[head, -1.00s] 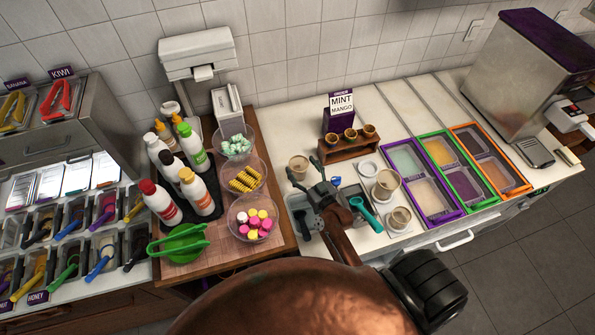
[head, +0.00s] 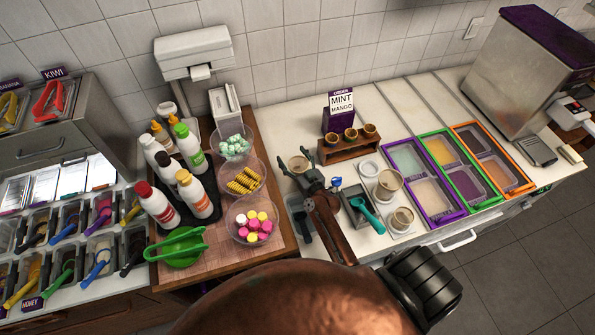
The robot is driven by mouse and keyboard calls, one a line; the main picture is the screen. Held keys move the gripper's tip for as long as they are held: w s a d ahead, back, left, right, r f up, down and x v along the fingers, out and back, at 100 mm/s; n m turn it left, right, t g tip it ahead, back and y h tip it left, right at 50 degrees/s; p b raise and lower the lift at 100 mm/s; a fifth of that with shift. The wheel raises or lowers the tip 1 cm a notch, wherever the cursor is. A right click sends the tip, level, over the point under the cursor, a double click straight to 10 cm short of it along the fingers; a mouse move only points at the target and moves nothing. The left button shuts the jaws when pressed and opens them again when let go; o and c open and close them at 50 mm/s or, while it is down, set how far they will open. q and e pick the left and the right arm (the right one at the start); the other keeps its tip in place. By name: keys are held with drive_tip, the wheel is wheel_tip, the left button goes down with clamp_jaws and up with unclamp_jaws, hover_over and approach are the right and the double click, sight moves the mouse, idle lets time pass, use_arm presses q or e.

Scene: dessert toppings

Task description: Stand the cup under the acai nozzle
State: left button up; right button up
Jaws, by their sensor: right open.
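A steel machine with a purple top (head: 530,65) stands at the far right end of the counter. I cannot make out an acai nozzle on it. My left gripper is not in view.
Other cups (head: 388,184) stand on pale mats right of my gripper. A teal scoop (head: 365,210) lies in a metal holder close by. The wooden rack (head: 348,149) and order sign (head: 341,104) stand behind. Colored-rim tubs (head: 431,222) fill the counter's right part.

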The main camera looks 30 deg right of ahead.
drive_tip(key=shift+w, duration=0.1)
drive_tip(key=shift+c, duration=0.2)
drive_tip(key=c, duration=1)
drive_tip(key=shift+c, duration=1.3)
